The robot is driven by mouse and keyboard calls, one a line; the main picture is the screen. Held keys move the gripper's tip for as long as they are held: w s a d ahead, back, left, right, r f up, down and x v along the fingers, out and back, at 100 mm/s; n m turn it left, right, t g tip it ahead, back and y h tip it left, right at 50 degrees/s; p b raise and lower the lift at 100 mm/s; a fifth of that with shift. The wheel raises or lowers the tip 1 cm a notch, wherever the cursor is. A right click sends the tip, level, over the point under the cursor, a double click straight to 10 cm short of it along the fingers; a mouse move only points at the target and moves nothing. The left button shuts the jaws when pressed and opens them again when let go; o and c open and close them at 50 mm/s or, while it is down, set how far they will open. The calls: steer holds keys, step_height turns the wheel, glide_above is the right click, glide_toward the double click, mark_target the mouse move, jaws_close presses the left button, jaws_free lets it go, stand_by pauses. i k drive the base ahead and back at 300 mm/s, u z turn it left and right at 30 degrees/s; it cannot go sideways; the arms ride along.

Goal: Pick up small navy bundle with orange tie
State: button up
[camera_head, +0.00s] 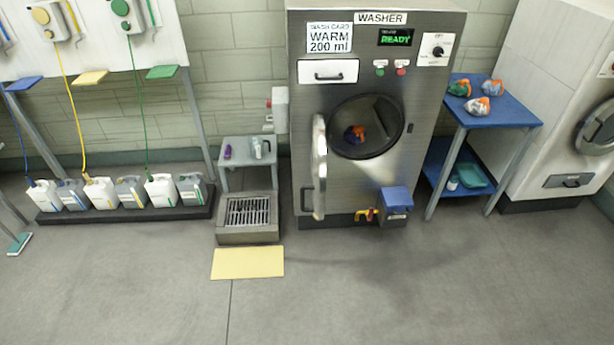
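A small dark navy bundle with an orange part (351,137) lies inside the drum of the washer (306,98), seen through the round opening. The washer door (320,165) stands swung open to the left. Three other small bundles lie on the blue-topped table (513,112) right of the washer: a green and orange one (459,88), a grey-white one with orange and blue (492,87), and a white and orange one (478,106). My gripper is not in view.
A drain stand (248,237) with a small shelf (238,161) and a yellow mat (247,263) is left of the washer. Several jugs (103,192) line the left wall. A blue box (396,199) juts from the washer's lower front. The foreground floor is clear.

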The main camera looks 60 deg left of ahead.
mark_target(354, 136)
steer(key=k, duration=1.2)
steer(key=u, duration=1.9)
steer(key=i, duration=1.05)
steer(key=z, duration=0.1)
